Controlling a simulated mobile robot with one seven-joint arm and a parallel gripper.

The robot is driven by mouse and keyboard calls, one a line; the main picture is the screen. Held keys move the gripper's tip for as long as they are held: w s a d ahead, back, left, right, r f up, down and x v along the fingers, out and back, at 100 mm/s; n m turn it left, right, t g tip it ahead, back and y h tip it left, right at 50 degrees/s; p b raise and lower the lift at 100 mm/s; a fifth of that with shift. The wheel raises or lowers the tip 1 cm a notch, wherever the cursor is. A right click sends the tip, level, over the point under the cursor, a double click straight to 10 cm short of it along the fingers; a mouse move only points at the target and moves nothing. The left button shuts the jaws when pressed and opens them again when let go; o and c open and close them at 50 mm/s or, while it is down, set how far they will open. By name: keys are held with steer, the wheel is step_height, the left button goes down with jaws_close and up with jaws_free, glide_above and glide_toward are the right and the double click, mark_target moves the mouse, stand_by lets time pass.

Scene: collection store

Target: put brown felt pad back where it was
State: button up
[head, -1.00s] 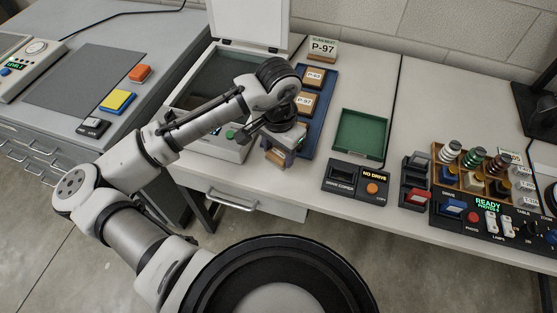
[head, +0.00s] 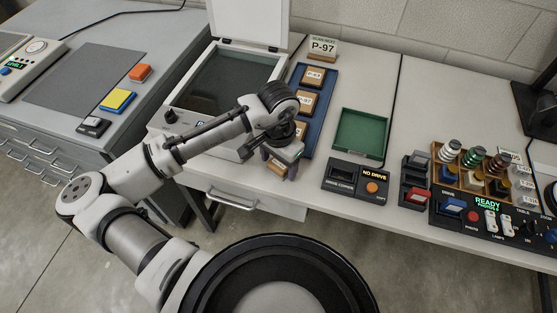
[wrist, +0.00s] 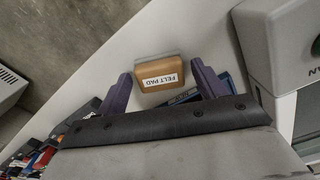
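The brown felt pad (wrist: 160,77), a small tan block labelled FELT PAD, shows in the wrist view over the pale table top, close to the front edge. My gripper (wrist: 160,73) has its two purple fingers on either side of the pad, with a narrow gap visible at each side. It looks open around the pad. In the head view my gripper (head: 279,165) is low at the table's front edge, right of the scanner, and the wrist largely hides the pad. Whether the pad touches the table is hard to tell.
A blue tray (head: 325,98) with labelled tan blocks lies behind my gripper. The scanner (head: 235,75) with raised lid stands left. A green tray (head: 361,133) and a drive copier (head: 357,180) are right. Bare table lies between the blue and green trays.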

mark_target(279, 165)
step_height(279, 165, up, 12)
steer(key=shift+r+b, duration=0.2)
steer(key=shift+b, duration=0.2)
stand_by(0.3)
